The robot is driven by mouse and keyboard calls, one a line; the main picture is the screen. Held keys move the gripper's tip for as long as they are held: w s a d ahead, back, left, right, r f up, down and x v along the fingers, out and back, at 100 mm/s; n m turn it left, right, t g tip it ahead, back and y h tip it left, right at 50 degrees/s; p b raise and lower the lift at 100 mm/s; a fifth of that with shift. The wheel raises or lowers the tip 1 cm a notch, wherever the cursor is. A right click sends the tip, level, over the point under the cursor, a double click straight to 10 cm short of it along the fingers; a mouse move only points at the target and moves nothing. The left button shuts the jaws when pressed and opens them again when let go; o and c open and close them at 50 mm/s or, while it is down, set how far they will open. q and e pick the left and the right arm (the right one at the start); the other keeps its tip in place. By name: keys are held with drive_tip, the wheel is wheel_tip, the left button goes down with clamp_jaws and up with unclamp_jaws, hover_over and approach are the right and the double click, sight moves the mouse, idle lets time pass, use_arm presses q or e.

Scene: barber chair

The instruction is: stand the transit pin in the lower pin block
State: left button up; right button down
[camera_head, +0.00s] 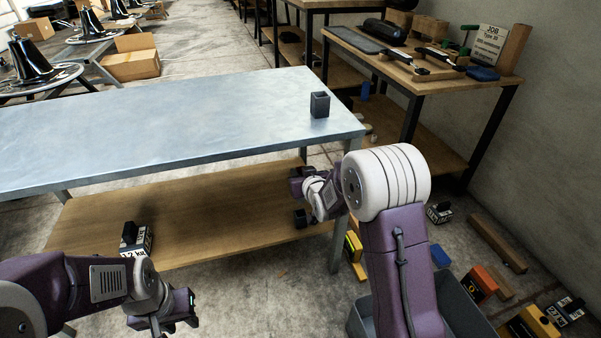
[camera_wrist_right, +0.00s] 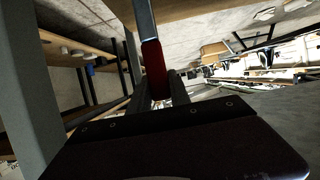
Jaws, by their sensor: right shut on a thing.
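My right gripper (camera_head: 300,184) is at the right end of the steel table (camera_head: 180,115), below its top and above the lower shelf. In the right wrist view, its fingers (camera_wrist_right: 160,92) are shut on the transit pin (camera_wrist_right: 154,68), a rod with a red section and a grey metal length. The pin cannot be made out in the head view. A dark square block with an open top (camera_head: 320,104) stands on the tabletop. A small dark block (camera_head: 300,218) sits on the lower shelf beneath my right gripper. My left gripper (camera_head: 170,318) is low at the left; its jaws are unclear.
The wooden lower shelf (camera_head: 190,215) holds a labelled weight (camera_head: 136,240) at its left. A table leg (camera_head: 337,250) stands close to my right arm and shows in the wrist view (camera_wrist_right: 35,90). A grey bin (camera_head: 465,315) and orange boxes (camera_head: 480,284) are on the floor.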

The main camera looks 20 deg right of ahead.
drive_tip(key=shift+f+b, duration=1.5)
drive_tip(key=shift+f, duration=0.9)
drive_tip(key=shift+f+b, duration=2.5)
drive_tip(key=shift+f, duration=0.55)
drive_tip(key=c, duration=1.1)
unclamp_jaws()
drive_tip(key=shift+r, duration=0.1)
drive_tip(key=shift+s, duration=0.1)
